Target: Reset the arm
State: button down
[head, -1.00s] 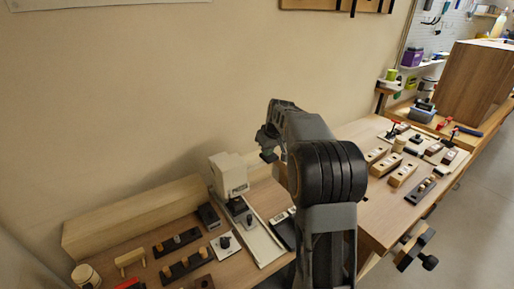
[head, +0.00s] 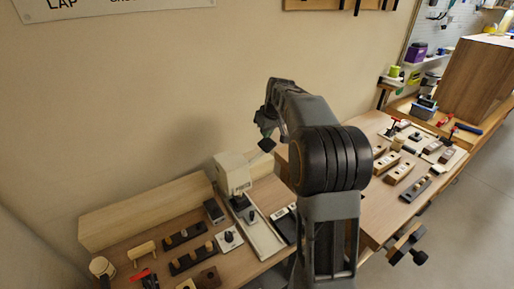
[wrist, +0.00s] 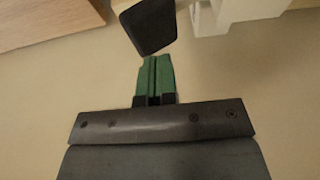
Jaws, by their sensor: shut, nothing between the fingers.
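My gripper (wrist: 155,78) shows in the wrist view as two green fingers pressed together, with nothing between them. In the head view my arm is raised and bent over the bench, and my gripper (head: 267,143) hangs at its far end, above and to the right of the white machine (head: 233,174). It is clear of the bench top. In the wrist view a dark block-like part (wrist: 150,25) stands just beyond the fingertips; I cannot tell what it belongs to.
The left bench holds a long wooden block (head: 150,212), a jar (head: 102,267) and several dark racks with knobs (head: 185,235). The right bench carries several wooden blocks (head: 400,172), and clamps (head: 408,245) stick out at its front. A large wooden cabinet (head: 478,80) stands at the far right.

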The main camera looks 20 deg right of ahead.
jog(key=s+a+f, duration=0.1)
jog(key=s+a, duration=0.3)
jog(key=s, duration=0.5)
jog(key=s+a+f+m, duration=0.1)
jog(key=s+a, duration=0.2)
jog(key=s, duration=0.6)
jog(key=s+a+m, duration=0.1)
jog(key=s+a, duration=0.3)
jog(key=s, duration=0.5)
jog(key=shift+s+a+f+t+h, duration=0.3)
jog(key=shift+s+f+h, duration=0.05)
jog(key=shift+f+h, duration=0.05)
